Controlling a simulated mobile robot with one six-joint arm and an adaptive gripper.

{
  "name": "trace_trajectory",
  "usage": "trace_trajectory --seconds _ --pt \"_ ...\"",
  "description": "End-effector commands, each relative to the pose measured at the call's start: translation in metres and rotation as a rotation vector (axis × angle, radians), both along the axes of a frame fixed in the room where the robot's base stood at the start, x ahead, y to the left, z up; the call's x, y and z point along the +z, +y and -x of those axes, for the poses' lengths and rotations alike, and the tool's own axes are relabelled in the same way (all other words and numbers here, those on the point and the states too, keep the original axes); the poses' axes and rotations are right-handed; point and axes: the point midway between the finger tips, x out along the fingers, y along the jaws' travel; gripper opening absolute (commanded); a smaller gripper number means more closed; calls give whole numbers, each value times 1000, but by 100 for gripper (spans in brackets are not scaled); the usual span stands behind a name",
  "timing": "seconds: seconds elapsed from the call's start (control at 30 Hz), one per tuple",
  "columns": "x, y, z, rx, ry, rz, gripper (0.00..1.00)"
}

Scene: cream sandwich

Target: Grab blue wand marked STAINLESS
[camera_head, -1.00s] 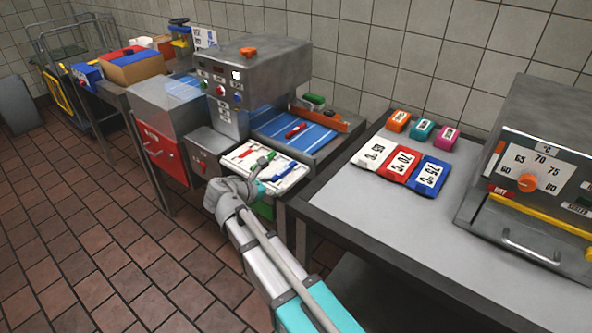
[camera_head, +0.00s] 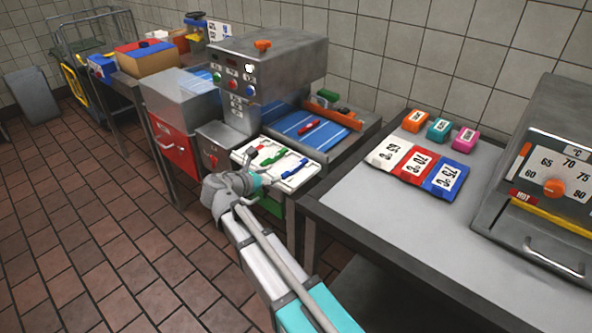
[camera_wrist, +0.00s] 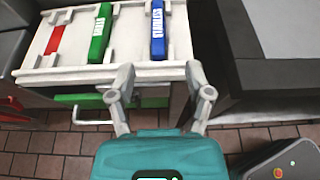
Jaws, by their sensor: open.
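The blue wand (camera_wrist: 157,30) lies on a white tray, with white lettering that reads STAINLESS in the wrist view. In the head view the blue wand (camera_head: 295,168) is at the tray's right side. A green wand (camera_wrist: 100,34) with white lettering lies to its left, and a red one (camera_wrist: 55,40) lies further left. The white tray (camera_wrist: 72,71) has a raised front edge. My gripper (camera_wrist: 157,75) is open and empty at the tray's front edge, its fingers on either side of a gap just short of the blue wand. In the head view my gripper (camera_head: 262,183) is partly hidden by my arm.
A grey table (camera_head: 345,200) with white, red and blue number cards (camera_head: 445,180) stands to the right. A steel machine (camera_head: 265,65) with a blue conveyor (camera_head: 300,125) rises behind the tray. Tiled floor is open at left.

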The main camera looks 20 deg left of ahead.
Motion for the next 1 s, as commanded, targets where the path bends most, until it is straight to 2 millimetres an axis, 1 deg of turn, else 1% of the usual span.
trace_trajectory --seconds 0.03,0.3,0.43,0.57,1.0 --pt "-5 -3 -7 -2 0 0 66" --pt "-19 -17 -42 -3 0 0 66" --pt "-23 -22 -54 -3 0 0 66" --pt "-24 -25 -59 -2 0 0 66" --pt "-25 -26 -63 -3 0 0 66"
